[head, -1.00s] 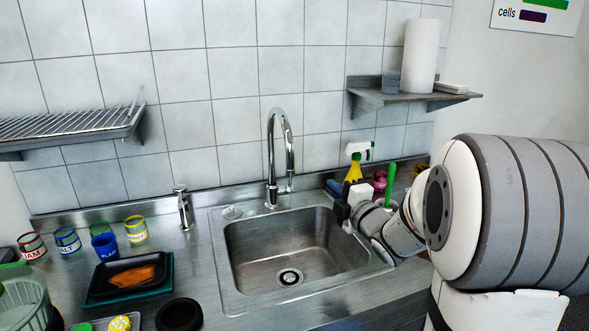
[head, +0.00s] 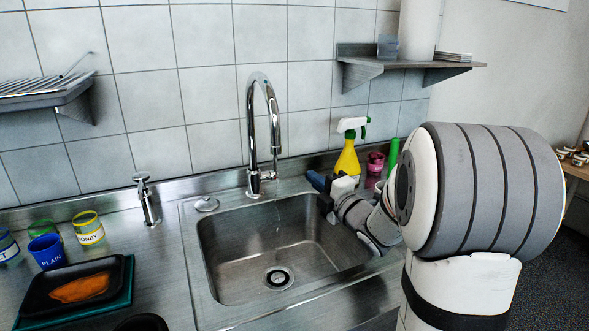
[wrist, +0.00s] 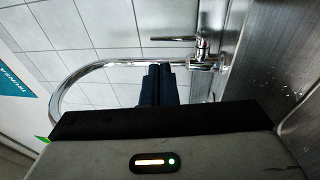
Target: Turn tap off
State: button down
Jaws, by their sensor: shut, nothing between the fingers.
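The chrome tap (head: 250,130) stands at the back rim of the steel sink (head: 215,265), with a tall curved spout. Its lever is low on its right side. A faint thin streak, perhaps water, shows below the spout. In the wrist view the tap (wrist: 80,72) lies across behind my fingers, and its lever (wrist: 175,38) points left from the valve body (wrist: 203,45). My gripper (head: 317,181) is at the sink's back right, right of the tap and apart from it in the head view. Its dark blue fingers (wrist: 158,72) are shut and empty.
A yellow spray bottle (head: 347,160), a pink container (head: 375,163) and a green item (head: 393,152) stand behind my arm. A soap dispenser (head: 148,200) is left of the sink. Cups and a black tray (head: 45,298) are further left. A wall shelf (head: 400,66) hangs above.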

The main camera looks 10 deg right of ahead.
jog(key=p, duration=0.1)
send_near(274, 162)
jog(key=w+a+r, duration=0.1)
jog(key=w+r, duration=0.4)
jog(key=w, duration=0.1)
jog(key=shift+a+f, duration=0.25)
